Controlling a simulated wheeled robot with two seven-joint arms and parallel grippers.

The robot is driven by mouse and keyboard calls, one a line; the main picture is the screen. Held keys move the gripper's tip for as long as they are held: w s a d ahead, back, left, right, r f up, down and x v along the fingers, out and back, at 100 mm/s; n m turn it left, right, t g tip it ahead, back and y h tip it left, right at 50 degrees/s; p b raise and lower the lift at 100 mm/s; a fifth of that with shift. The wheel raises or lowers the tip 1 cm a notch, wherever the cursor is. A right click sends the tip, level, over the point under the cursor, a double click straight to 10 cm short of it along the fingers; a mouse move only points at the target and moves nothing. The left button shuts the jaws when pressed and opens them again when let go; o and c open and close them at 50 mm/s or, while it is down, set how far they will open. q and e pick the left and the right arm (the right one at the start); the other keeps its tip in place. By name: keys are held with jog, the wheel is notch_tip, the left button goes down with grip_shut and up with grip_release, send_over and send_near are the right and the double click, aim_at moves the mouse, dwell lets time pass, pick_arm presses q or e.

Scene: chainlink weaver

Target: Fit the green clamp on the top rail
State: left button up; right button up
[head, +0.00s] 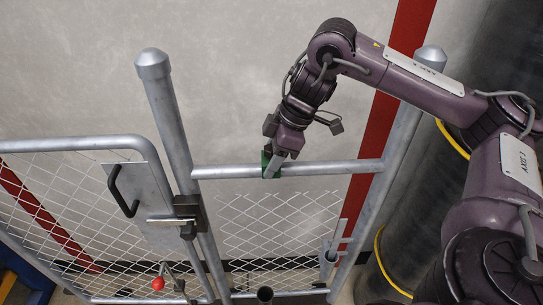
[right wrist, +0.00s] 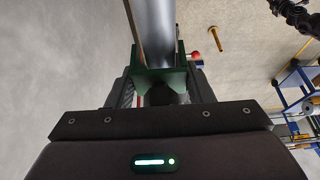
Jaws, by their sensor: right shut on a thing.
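The top rail (head: 330,167) is a grey metal tube running across between two upright posts. The green clamp (head: 266,172) is at the rail, left of its middle, partly hidden by my right gripper (head: 277,156). My right gripper comes down from above and is shut on the clamp. In the right wrist view the green clamp (right wrist: 160,77) sits between the dark fingers, with the rail (right wrist: 152,30) running up from its open side. I cannot tell whether the clamp is fully seated around the rail. My left gripper does not show.
A mesh gate (head: 70,142) with a black handle (head: 121,190) and a latch (head: 188,208) stands at the left. Wire mesh (head: 280,222) hangs below the rail. A red knob (head: 158,283) is low at the left. Large dark cylinders (head: 480,60) stand behind at the right.

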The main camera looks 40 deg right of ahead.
jog(key=o, duration=1.1)
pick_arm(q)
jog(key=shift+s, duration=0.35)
pick_arm(e)
jog(key=shift+o, duration=0.2)
jog(key=shift+r, duration=0.15)
jog(key=p+v, duration=0.5)
jog(key=v, duration=0.1)
jog(key=shift+r, duration=0.3)
jog(key=shift+s+d+r+p, duration=0.25)
jog(key=shift+r+p, duration=0.25)
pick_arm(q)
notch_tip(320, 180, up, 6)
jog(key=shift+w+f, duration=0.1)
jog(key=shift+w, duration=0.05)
